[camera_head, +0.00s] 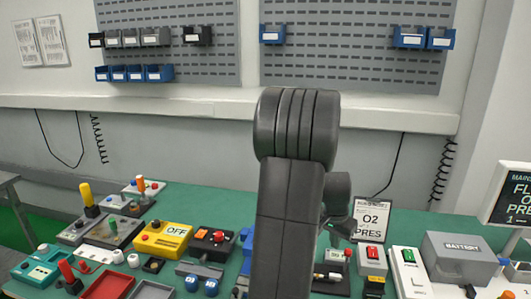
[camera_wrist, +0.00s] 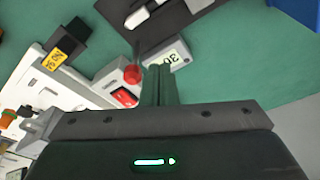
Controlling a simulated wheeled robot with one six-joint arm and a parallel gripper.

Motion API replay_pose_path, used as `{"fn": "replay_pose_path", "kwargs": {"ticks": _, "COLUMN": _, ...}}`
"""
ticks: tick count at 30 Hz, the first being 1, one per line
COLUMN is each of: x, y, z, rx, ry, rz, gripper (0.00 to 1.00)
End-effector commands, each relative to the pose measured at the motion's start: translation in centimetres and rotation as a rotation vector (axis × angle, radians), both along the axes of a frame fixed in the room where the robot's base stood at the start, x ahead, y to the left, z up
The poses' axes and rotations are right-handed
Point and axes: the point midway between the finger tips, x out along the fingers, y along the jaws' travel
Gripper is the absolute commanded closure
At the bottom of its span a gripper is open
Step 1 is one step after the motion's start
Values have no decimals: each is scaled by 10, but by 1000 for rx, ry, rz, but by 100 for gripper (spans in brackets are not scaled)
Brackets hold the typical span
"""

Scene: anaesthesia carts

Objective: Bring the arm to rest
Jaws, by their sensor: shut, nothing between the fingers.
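My arm (camera_head: 290,180) rises upright through the middle of the head view, dark grey, with a rounded joint at its top. It hides the centre of the green bench. In the wrist view my gripper (camera_wrist: 159,72) has its two fingers together with nothing between them. The fingers point over the bench, near a red knob (camera_wrist: 132,74) and a small box with a red switch (camera_wrist: 124,97). I cannot tell whether the fingertips touch anything. In the head view the fingers are not clearly visible behind the arm.
The green bench (camera_head: 215,196) is crowded with devices: a yellow box (camera_head: 162,238), a red tray (camera_head: 108,286), a grey battery box (camera_head: 460,258) and a white switch box (camera_head: 409,272). An O2 sign (camera_head: 371,219) stands right of my arm. Blue bins (camera_head: 410,38) hang on the wall panel.

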Motion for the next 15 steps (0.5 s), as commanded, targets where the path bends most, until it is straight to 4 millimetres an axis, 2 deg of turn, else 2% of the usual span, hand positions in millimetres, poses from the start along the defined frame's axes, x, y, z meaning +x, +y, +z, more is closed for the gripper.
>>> {"fn": "replay_pose_path", "kwargs": {"ticks": 1, "x": 0, "y": 0, "z": -13, "rx": 1, "ry": 2, "rz": 0, "gripper": 100}}
{"fn": "replay_pose_path", "kwargs": {"ticks": 7, "x": 0, "y": 0, "z": -38, "rx": 0, "ry": 1, "rz": 0, "gripper": 100}}
{"fn": "replay_pose_path", "kwargs": {"ticks": 11, "x": 0, "y": 0, "z": -45, "rx": 0, "ry": 0, "rz": 0, "gripper": 100}}
{"fn": "replay_pose_path", "kwargs": {"ticks": 15, "x": -1, "y": -4, "z": -43, "rx": 0, "ry": 0, "rz": -1, "gripper": 100}}
